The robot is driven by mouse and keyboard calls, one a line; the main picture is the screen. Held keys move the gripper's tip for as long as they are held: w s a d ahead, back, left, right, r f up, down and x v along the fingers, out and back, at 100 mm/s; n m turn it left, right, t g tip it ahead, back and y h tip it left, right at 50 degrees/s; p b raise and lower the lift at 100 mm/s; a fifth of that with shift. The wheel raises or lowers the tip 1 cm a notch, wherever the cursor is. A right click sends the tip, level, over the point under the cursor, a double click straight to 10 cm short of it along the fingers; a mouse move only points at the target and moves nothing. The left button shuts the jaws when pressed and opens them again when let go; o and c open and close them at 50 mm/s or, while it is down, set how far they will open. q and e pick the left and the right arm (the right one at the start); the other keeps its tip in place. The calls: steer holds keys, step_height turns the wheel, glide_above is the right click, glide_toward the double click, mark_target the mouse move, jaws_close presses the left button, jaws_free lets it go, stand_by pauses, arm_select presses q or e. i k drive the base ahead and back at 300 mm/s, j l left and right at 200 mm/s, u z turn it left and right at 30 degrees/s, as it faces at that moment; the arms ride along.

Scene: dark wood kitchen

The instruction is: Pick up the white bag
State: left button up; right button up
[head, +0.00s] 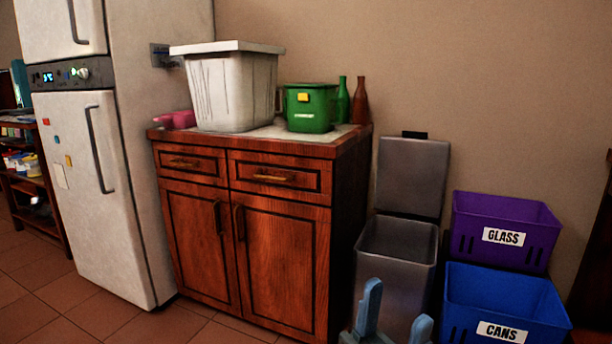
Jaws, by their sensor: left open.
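I see nothing that is clearly a white bag. The largest white thing on the counter is a tall off-white container (232,92) with a flat, wider top and dark creases down its sides. It stands upright at the counter's left-centre. My left gripper (394,312) shows at the bottom edge, with two blue fingers spread apart and nothing seen between them. It is in front of the grey bin, low and well to the right of the white container. My right gripper is out of view.
A green tub (311,108), two bottles (360,101) and pink items (176,119) share the wooden cabinet (284,225). A grey bin (397,262) stands open beside it. Purple GLASS (504,230) and blue CANS (503,303) crates are at right. A fridge (110,190) stands left.

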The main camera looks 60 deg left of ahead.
mark_target(232, 85)
steer(key=u, duration=2.3)
steer(key=l, duration=0.1)
